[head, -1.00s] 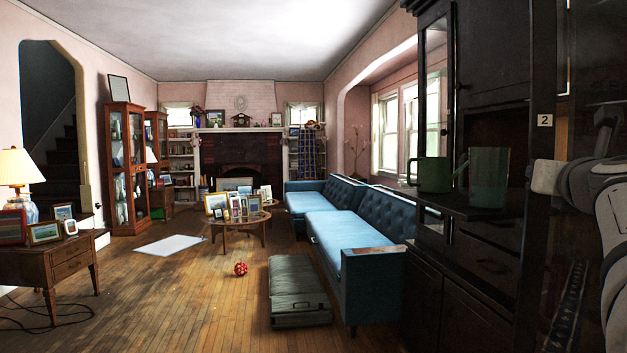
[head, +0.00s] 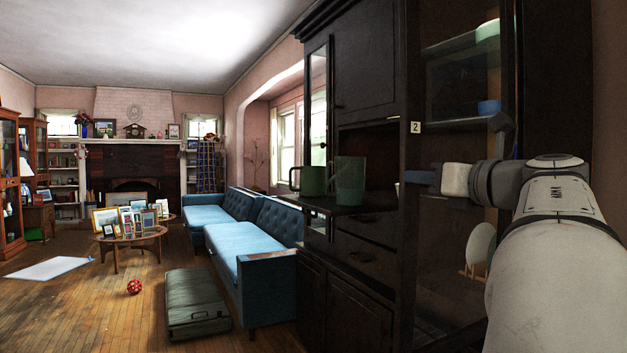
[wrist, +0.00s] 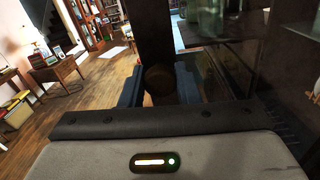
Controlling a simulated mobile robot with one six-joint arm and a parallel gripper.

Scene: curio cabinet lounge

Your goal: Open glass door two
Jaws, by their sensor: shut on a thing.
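Glass door two (head: 455,135) is on the dark cabinet at the right of the head view, with a white "2" label (head: 416,127) on its left frame. Bowls and a plate show through the glass. My gripper (head: 412,178) is at that left frame, below the label. In the wrist view a round dark knob (wrist: 160,78) sits between my two fingers, on a dark upright (wrist: 155,30). My gripper is shut on this knob. The fingers partly hide it, and I cannot tell whether the door stands slightly ajar.
Two green mugs (head: 347,180) stand on the cabinet's open shelf, left of my gripper. A dark green suitcase (head: 196,303), a red ball (head: 134,287) and a blue sofa (head: 237,230) are to the left. Wood floor is clear between the ball and the suitcase.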

